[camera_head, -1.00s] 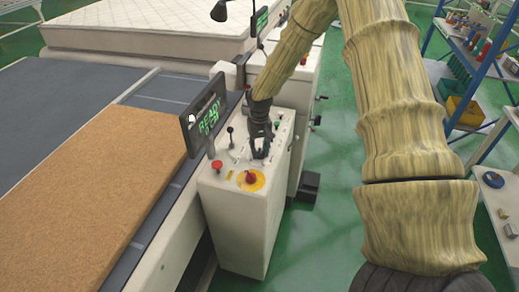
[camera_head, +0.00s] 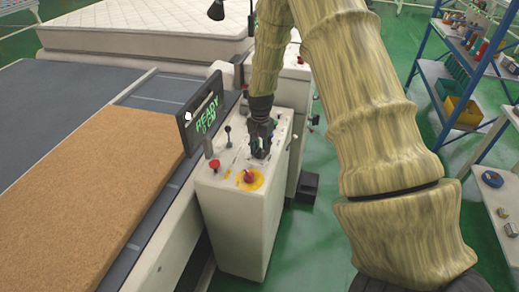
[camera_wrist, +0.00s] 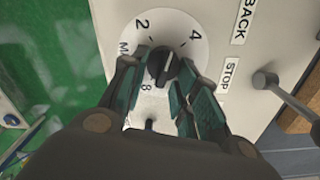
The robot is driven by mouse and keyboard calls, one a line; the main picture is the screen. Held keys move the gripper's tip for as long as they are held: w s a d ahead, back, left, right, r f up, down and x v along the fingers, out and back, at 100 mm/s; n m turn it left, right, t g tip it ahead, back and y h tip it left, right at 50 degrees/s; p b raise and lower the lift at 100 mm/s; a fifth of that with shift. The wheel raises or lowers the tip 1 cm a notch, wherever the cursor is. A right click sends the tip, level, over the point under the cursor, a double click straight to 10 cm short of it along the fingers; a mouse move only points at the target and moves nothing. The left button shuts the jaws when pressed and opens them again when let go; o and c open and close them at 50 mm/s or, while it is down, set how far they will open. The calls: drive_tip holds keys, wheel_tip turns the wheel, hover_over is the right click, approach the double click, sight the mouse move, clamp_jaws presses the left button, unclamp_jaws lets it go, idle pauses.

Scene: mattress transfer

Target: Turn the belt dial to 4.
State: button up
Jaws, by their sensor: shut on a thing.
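The belt dial (camera_wrist: 165,62) is a black knob on a round white plate with 2, 4 and 8 printed around it, in the wrist view. The 2 is at the upper left and the 4 at the upper right. My gripper (camera_wrist: 170,74) has its green-padded fingers closed on the knob from both sides. A pale mark shows on the knob, but I cannot tell exactly which number it points to. In the head view my gripper (camera_head: 261,151) reaches down onto the console top (camera_head: 223,183), and its fingers hide the dial.
A lever (camera_wrist: 290,98) stands right of the dial near the STOP label (camera_wrist: 230,74). A red emergency button (camera_head: 249,176) on yellow and a red knob (camera_head: 214,164) sit nearer on the console. The READY display (camera_head: 203,117) stands at its left.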

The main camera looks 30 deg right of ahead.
drive_tip(key=m, duration=0.6)
drive_tip(key=shift+s, duration=0.3)
drive_tip(key=shift+m, duration=0.4)
drive_tip(key=o, duration=0.8)
drive_tip(key=shift+o, duration=0.2)
drive_tip(key=shift+r, duration=0.1)
wheel_tip(320, 180, up, 12)
idle(0.4)
